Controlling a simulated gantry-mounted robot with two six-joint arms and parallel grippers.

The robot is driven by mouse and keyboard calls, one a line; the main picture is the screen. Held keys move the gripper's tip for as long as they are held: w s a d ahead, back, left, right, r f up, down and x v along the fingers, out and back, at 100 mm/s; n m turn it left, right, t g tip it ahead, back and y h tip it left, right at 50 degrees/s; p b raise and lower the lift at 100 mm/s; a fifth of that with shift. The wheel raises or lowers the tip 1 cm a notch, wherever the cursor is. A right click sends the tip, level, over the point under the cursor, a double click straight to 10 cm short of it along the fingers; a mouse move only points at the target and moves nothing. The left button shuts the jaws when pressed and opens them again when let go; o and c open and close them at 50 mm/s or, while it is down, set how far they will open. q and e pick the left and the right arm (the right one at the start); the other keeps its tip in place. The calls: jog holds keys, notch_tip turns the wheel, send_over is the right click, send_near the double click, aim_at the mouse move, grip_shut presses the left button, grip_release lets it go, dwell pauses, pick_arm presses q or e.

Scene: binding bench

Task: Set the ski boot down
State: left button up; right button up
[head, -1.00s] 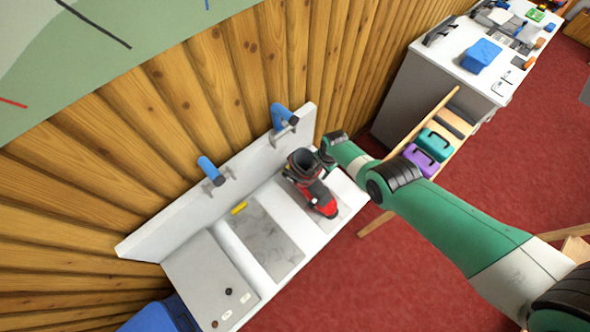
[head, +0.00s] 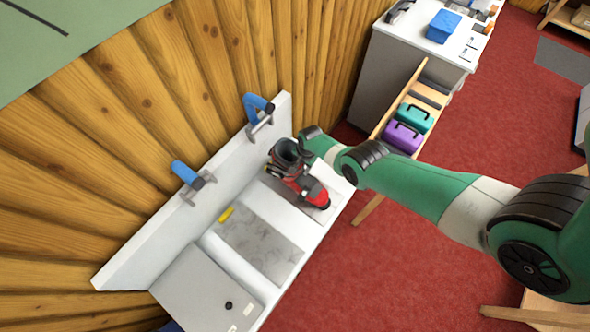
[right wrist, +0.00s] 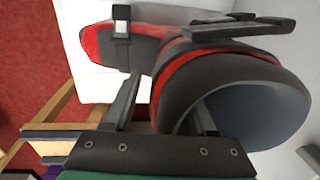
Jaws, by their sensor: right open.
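The red and black ski boot (head: 311,190) stands upright on the right end of the white bench (head: 259,203), its toe pointing to the lower right. In the right wrist view the boot (right wrist: 225,80) fills the right half, its open grey cuff facing the camera. My right gripper (head: 300,146) is at the boot's cuff. In the right wrist view its fingers (right wrist: 165,112) are apart, one outside the cuff wall and one at the cuff opening. Whether either finger touches the boot is not clear. My left gripper is out of view.
Two blue-handled clamps (head: 187,173) are fixed on the bench's back wall. A grey marbled plate (head: 258,245) and a yellow piece (head: 226,214) lie left of the boot. A wooden rack with purple (head: 403,137) and teal (head: 415,117) cases stands to the right.

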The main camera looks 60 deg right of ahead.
jog(key=shift+r, duration=0.15)
jog(key=shift+c, duration=0.2)
grip_shut()
jog(key=shift+w+d, duration=0.1)
dwell(1.0)
